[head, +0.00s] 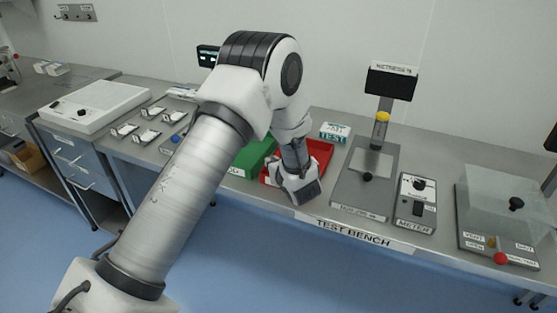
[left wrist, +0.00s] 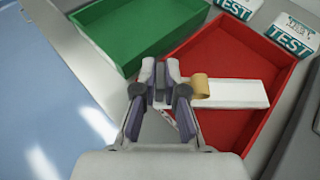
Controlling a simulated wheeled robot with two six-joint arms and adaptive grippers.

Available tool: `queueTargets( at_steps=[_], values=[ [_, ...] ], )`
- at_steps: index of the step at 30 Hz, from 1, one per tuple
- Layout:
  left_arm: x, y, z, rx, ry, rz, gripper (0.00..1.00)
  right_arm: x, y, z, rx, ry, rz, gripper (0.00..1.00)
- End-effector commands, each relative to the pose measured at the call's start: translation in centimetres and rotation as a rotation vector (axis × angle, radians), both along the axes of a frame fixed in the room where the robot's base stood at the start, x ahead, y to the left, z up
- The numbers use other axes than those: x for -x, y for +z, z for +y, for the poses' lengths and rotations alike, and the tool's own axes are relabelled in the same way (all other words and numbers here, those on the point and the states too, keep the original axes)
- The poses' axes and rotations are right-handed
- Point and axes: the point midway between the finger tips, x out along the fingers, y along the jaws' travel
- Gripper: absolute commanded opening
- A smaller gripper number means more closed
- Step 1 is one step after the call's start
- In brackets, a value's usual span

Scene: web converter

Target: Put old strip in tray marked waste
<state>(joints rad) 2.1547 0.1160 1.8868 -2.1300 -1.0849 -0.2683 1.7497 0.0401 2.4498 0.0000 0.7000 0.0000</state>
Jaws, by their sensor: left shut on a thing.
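My left gripper (head: 304,197) is at the front edge of the red tray (head: 322,158). The strip is pale and flat, and extends right from the fingers over the red tray (left wrist: 222,45). I cannot tell whether it touches the tray floor. The fingers are at the tray's left wall, between it and the green tray (left wrist: 140,30). No waste marking is readable on the red tray. My right gripper is not in view.
The green tray (head: 252,158) stands left of the red one. A box marked TEST (head: 335,132) is behind. A press-like stand (head: 366,180), a meter (head: 416,203) and a clear-covered station (head: 503,205) stand to the right. Small metal fixtures (head: 147,133) are on the left.

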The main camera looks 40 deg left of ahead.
Motion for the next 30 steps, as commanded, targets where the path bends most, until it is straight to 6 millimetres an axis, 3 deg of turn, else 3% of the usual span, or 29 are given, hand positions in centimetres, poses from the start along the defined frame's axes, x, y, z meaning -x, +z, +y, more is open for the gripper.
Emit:
queueTargets(
  at_steps=[8,15,25,27,30],
  values=[
    [-3.6,-0.1,1.2,0.0,0.002,-0.003,0.0,0.0,1.5,0.0,0.0,0.0,0.0,0.4],
    [-3.6,-3.7,1.2,-0.001,0.001,0.001,0.0,0.0,3.0,0.0,0.0,0.0,0.0,0.4],
    [-3.6,-4.3,1.2,-0.001,0.001,-0.001,0.0,0.0,2.2,0.0,0.0,0.0,0.0,0.4],
    [-3.6,-4.2,1.2,0.0,0.001,0.0,0.31,0.0,2.4,0.0,0.0,0.0,0.0,0.4],
    [-3.6,-4.2,1.2,0.0,0.001,0.0,0.35,0.0,2.4,0.0,0.0,0.0,0.0,0.4]
  ],
)
